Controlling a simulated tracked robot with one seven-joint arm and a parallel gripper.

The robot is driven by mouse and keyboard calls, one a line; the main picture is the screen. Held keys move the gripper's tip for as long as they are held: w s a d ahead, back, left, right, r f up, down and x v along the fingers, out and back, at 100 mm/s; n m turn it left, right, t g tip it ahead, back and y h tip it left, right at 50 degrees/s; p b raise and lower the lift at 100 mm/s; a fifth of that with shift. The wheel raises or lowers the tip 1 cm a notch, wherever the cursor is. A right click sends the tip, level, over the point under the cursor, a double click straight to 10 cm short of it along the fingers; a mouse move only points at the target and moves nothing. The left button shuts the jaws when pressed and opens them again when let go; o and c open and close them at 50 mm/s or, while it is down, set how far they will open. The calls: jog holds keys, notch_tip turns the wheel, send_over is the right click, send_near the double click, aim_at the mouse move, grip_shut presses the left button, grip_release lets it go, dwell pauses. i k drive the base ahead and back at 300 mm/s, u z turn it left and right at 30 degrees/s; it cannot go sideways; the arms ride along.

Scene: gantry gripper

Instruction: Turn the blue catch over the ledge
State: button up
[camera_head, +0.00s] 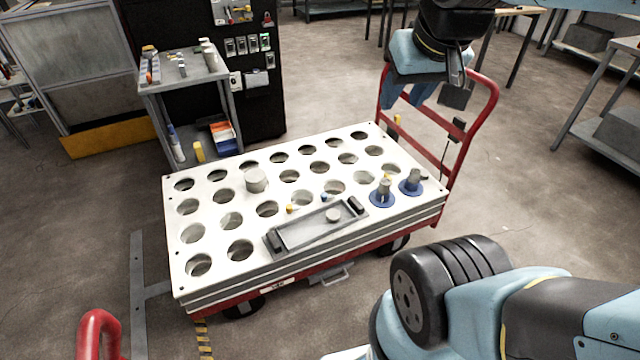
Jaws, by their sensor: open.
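A small blue catch (323,198) stands at the back edge of a grey rectangular tray (287,244) on a white perforated plate; it is too small to tell which way it is turned. A small yellow catch (290,208) stands to its left along the same edge. I cannot clearly make out which part is the ledge; the tray's rim is closest to the catch. My gripper (406,92) is open and empty, high up at the upper right, well apart from the catch and the tray.
The white plate (215,270) with several round holes lies on a red cart. A grey cylinder (256,180) stands on it. Two grey pieces with blue round bases, one (382,197) and another (411,187), stand right of the tray. The cart's red handle (484,115) rises near my gripper.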

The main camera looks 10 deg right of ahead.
aim_at(324, 196)
jog(key=z, duration=0.05)
jog(key=i, duration=0.9)
jog(key=u, duration=0.05)
